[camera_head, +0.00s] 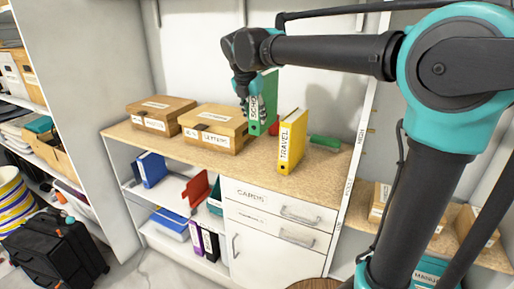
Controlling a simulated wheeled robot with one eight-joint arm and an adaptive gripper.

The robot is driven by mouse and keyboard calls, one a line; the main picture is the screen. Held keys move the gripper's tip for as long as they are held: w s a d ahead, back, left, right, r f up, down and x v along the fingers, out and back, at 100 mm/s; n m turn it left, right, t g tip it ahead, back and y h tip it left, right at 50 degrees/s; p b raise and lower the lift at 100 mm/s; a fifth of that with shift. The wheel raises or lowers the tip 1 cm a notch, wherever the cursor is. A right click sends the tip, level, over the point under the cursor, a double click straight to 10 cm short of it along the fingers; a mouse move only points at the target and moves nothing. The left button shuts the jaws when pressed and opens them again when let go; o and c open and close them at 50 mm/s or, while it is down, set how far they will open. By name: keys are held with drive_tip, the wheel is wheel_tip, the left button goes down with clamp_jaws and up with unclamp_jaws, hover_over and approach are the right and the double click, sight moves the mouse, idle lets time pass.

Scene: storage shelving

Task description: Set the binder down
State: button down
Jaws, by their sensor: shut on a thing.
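My gripper (248,95) is above the right part of the wooden cabinet top (225,172). It is shut on a green binder (268,98) with a white spine label, held upright. The fingers partly cover the label, so only some letters show. The binder's lower edge is close to the cabinet top, just right of a wooden box; I cannot tell whether it touches the surface. A yellow binder labelled TRAVEL (292,141) stands upright on the cabinet top, to the right of the green one.
Two lidded wooden boxes, one at the left (160,115) and one labelled LETTERS (212,128), stand on the cabinet top. A green object (325,142) lies right of the yellow binder, and a red item (274,128) shows behind. The front strip of the top is clear.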

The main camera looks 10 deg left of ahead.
drive_tip(key=shift+w+d+f, duration=0.1)
drive_tip(key=shift+d+f, duration=0.05)
drive_tip(key=shift+f, duration=3.1)
drive_tip(key=shift+d+f, duration=0.1)
drive_tip(key=shift+f, duration=3.15)
drive_tip(key=c, duration=1.5)
unclamp_jaws()
drive_tip(key=shift+f, duration=0.1)
drive_tip(key=o, duration=0.5)
drive_tip(key=v, duration=1.2)
